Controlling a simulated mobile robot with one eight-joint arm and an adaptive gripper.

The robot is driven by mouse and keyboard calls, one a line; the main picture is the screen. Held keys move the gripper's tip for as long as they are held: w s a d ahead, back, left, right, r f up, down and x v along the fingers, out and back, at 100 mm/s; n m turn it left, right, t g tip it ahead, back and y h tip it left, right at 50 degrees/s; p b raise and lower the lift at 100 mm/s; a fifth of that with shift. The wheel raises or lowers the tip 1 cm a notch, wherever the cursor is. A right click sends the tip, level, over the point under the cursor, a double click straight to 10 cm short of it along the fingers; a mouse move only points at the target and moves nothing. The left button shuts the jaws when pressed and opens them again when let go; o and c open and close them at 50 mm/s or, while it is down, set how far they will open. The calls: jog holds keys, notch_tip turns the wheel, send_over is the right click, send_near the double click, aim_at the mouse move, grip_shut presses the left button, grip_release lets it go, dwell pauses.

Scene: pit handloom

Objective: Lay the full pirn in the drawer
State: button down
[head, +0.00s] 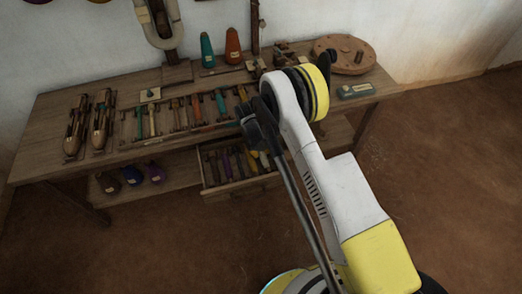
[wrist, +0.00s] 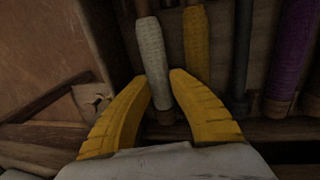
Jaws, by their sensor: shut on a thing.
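In the wrist view my gripper (wrist: 163,76) has its two yellow fingers shut on a white pirn (wrist: 152,50), whose brown butt lies between the fingers. The white pirn is beside a yellow pirn (wrist: 196,45) and in line with it, low in the open drawer; whether it touches the drawer's floor I cannot tell. The drawer (head: 245,187) is pulled out under the table in the head view and holds several pirns in a row. My arm covers its right part there, so my gripper's fingers are hidden in that view.
A purple pirn (wrist: 290,55) and dark pirns lie further right in the wrist view. The table (head: 60,110) above the drawer carries shuttles (head: 102,120), a rack of pirns, two cones (head: 207,50) and a round wooden disc (head: 345,58). Dark bulbs (head: 132,175) stand on the shelf left of the drawer.

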aim_at(261, 150)
jog(key=c, duration=0.9)
grip_release()
jog(key=shift+o, duration=0.2)
jog(key=shift+r+p, duration=1.65)
jog(key=shift+r, duration=2.4)
jog(key=shift+r, duration=0.1)
